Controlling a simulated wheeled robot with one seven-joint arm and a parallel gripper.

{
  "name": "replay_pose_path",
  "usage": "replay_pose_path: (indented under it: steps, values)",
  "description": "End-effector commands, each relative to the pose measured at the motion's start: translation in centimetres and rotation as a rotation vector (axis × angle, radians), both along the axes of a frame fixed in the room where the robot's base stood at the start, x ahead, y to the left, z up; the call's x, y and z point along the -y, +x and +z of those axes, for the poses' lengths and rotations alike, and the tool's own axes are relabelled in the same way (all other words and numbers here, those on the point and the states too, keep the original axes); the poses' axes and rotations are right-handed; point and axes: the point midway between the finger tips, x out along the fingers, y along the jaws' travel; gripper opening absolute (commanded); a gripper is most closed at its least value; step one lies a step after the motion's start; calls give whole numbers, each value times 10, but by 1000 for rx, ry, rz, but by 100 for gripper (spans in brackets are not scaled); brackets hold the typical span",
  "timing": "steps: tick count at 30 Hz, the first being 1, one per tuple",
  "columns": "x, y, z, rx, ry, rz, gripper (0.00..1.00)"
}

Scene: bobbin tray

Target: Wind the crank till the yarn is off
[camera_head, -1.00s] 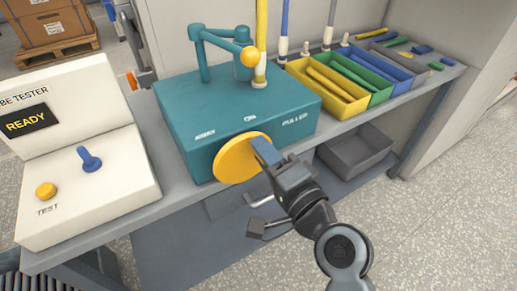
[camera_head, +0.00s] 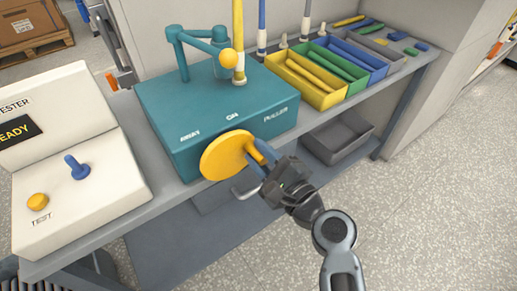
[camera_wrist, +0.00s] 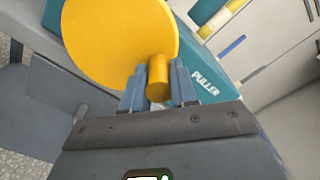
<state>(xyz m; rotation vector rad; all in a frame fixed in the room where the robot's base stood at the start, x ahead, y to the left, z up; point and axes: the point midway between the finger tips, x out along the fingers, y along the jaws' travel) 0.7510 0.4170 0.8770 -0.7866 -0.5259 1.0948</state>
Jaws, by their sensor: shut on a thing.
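A teal puller box (camera_head: 215,115) stands on the bench. A yellow crank disc (camera_head: 226,156) is on its front, with a short yellow handle peg (camera_wrist: 158,78) sticking out. My gripper (camera_head: 262,153) is shut on this peg at the disc's right side; the wrist view shows the peg between both blue fingers (camera_wrist: 158,86). A tall yellow tube (camera_head: 238,38) stands upright on the box's top. I cannot tell whether its yellow is yarn. Where any yarn runs is too small to tell.
A white tester (camera_head: 85,185) with a blue lever and yellow button stands left, its screen reading READY. Yellow, green, blue and grey bins (camera_head: 305,88) with rods are at the back right. A grey bin (camera_head: 335,142) sits below. Open floor lies right.

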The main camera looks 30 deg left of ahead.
Motion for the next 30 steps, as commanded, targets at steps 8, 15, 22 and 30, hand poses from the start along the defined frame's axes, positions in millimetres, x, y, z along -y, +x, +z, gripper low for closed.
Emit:
replay_pose_path:
  steps: [8, 15, 22, 30]
  values:
    - [1, 2, -6, -95, 37, -4, 0]
    - [2, 2, -7, -119, 48, -3, 0]
    - [2, 2, -7, -120, 48, -3, 0]
    - [1, 2, -7, -118, 49, -2, 45]
